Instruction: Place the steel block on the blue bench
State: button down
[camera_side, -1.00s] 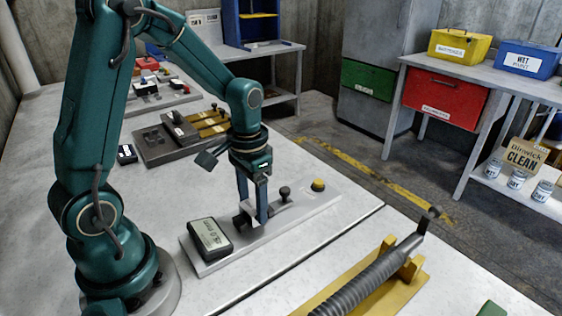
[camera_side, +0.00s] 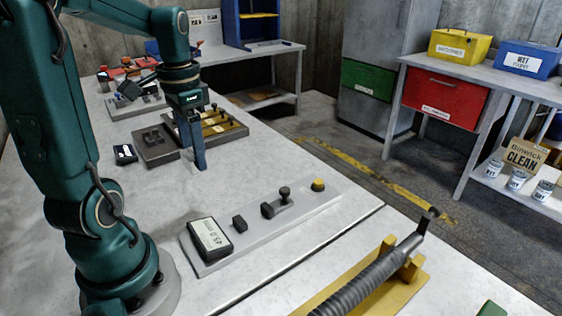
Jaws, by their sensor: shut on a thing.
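My gripper (camera_side: 199,165) is over the left workbench, fingers pointing down and close together, near the right edge of a dark fixture plate (camera_side: 158,151). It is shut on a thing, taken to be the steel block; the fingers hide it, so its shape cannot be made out. The back bench (camera_side: 280,48) has a grey top and carries a blue open cabinet (camera_side: 232,24). No bench top looks clearly blue.
A grey plate (camera_side: 215,266) in front carries a black meter (camera_side: 210,238), a small dark block (camera_side: 239,223), a knobbed slide (camera_side: 282,197) and a yellow button (camera_side: 318,185). A ribbed bar (camera_side: 362,284) lies on a yellow stand.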

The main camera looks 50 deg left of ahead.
jog(key=shift+a+r, duration=0.3)
jog(key=w+a+r, duration=0.1)
jog(key=w+a, duration=0.2)
jog(key=a, duration=0.2)
send_over(253, 179)
notch_tip(253, 179, down, 10)
jog(key=shift+f, duration=0.1)
jog(key=shift+a+f, duration=0.1)
jog(key=shift+f, duration=1.75)
jog(key=shift+f, duration=0.1)
jog(key=shift+c, duration=0.6)
grip_release()
